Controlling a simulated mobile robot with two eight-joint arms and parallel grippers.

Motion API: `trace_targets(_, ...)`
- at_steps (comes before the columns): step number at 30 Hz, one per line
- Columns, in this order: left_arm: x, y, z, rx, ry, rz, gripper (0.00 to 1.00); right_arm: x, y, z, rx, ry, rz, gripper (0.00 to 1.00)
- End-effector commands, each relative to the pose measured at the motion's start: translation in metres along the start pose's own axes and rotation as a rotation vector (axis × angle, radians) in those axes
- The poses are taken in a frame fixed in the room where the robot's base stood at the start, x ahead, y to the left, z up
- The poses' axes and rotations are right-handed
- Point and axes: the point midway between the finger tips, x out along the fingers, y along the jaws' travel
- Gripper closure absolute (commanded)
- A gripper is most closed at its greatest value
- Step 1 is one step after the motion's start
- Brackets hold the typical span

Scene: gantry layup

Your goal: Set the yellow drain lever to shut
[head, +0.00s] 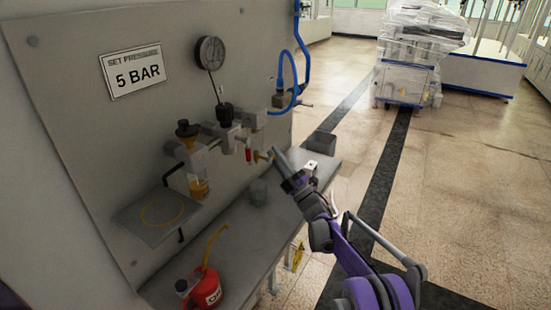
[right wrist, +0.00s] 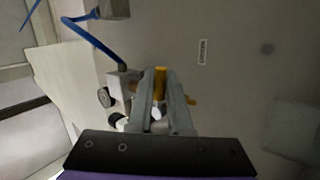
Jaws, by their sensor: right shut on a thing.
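The yellow drain lever (head: 262,156) is a small yellow piece low on the air-line assembly on the grey panel, just left of my right fingertips. In the right wrist view a yellow piece, which I take to be this lever (right wrist: 160,80), stands between the two grey fingers. My right gripper (head: 275,152) is shut on it; it also shows in the right wrist view (right wrist: 160,95). The fingers hide part of the lever, so I cannot tell its exact angle. My left gripper is not in view.
A pressure gauge (head: 211,53) and a filter bowl with amber liquid (head: 199,188) are on the panel. A blue hose (head: 281,75) runs at right. Floor at right is open.

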Motion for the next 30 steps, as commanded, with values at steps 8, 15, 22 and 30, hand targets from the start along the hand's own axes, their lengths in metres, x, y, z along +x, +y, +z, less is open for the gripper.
trace_targets(8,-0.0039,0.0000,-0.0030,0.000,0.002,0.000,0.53,0.0032,0.0040,-0.0002,-0.089,0.072,0.008,1.00)
trace_targets(15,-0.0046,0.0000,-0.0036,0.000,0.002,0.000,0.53,0.0036,0.0046,-0.0006,-0.115,0.092,0.009,1.00)
trace_targets(22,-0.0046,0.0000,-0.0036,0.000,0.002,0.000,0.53,0.0037,0.0047,-0.0008,-0.116,0.093,0.010,1.00)
trace_targets(30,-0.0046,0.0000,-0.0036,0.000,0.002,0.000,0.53,0.0038,0.0047,-0.0008,-0.115,0.093,0.010,0.57)
